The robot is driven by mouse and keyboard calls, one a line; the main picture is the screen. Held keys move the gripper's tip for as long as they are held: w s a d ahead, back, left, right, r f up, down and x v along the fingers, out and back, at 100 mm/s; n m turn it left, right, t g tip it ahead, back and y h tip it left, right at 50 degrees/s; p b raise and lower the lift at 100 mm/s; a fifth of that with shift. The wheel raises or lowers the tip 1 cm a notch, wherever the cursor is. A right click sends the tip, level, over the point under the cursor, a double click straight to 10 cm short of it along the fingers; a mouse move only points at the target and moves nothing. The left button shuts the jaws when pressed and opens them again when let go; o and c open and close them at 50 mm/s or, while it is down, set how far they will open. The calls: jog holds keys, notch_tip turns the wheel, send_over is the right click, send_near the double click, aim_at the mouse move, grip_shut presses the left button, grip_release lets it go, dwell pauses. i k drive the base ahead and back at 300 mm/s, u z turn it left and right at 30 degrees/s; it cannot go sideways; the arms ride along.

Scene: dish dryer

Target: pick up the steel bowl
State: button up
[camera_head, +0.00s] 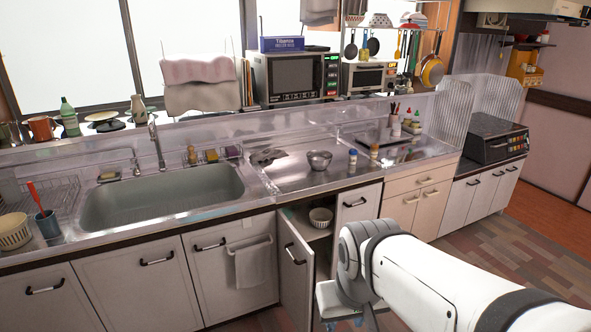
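The steel bowl (319,160) is small, shiny and grey. It sits upright on the steel counter (290,179), right of the sink and near the middle of the picture. It looks empty. My white and grey arm comes in from the lower right, and its bend is below and right of the bowl, in front of the cabinets. Beyond the bend it runs down to the bottom edge of the picture. My gripper is not visible, so its fingers and anything in them cannot be seen.
A cabinet door (295,272) stands open below the bowl, with a pale bowl (320,217) inside. Small bottles (352,158) stand right of the steel bowl, and a dark item (266,156) lies left of it. The sink (160,197) is further left.

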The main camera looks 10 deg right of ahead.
aim_at(319, 162)
jog(key=z, duration=1)
jog(key=i, duration=1.75)
jog(key=u, duration=0.3)
jog(key=i, duration=1.3)
jog(key=u, duration=0.75)
